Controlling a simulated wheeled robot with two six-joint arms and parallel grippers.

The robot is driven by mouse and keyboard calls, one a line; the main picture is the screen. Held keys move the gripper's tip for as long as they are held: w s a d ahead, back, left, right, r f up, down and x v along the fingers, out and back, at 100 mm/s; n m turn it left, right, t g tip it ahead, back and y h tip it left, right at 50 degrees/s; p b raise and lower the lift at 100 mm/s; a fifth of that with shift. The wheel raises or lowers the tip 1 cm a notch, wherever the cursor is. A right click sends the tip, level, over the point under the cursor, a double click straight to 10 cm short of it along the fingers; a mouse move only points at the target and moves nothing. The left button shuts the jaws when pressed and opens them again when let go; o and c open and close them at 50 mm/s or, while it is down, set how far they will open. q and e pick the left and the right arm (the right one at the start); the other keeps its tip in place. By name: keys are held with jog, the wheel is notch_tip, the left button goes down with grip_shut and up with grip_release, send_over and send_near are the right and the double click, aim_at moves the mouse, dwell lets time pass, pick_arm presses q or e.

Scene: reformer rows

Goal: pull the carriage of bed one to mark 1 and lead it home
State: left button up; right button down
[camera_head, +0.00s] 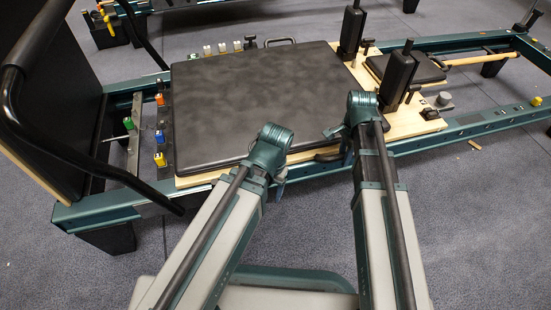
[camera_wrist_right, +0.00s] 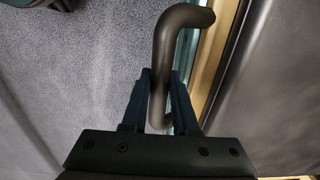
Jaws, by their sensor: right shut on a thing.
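The carriage (camera_head: 260,105) of the near bed is a black padded board on a pale wooden base, with two black shoulder rests (camera_head: 398,75) at its right end. It sits on a teal frame (camera_head: 480,127). A dark bent handle (camera_head: 328,155) is on its near edge. My right gripper (camera_head: 346,150) is at this handle. In the right wrist view my right gripper (camera_wrist_right: 160,100) is shut around the handle (camera_wrist_right: 178,50), whose bent end sticks out beyond the fingers. My left gripper (camera_head: 280,180) hangs beside the near edge, apart from the handle; its jaw opening is unclear.
A black foot bar (camera_head: 80,155) stands at the left end, near coloured spring ends (camera_head: 159,137). A padded headrest (camera_head: 405,68) lies right of the shoulder rests. Another bed (camera_head: 175,5) stands behind.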

jog(key=w+d, duration=0.2)
jog(key=d, duration=0.5)
jog(key=w+d, duration=0.3)
jog(key=d, duration=0.4)
dwell(1.7)
jog(key=shift+s+a, duration=0.1)
jog(key=shift+a, duration=0.05)
dwell(0.9)
jog(key=shift+s+a, duration=0.85)
jog(key=shift+a, duration=1.55)
jog(key=shift+s+a, duration=0.9)
jog(key=shift+a, duration=1.45)
jog(key=shift+s+a, duration=0.85)
jog(key=shift+a, duration=1.55)
jog(key=c, duration=0.6)
grip_release()
jog(key=shift+c, duration=0.2)
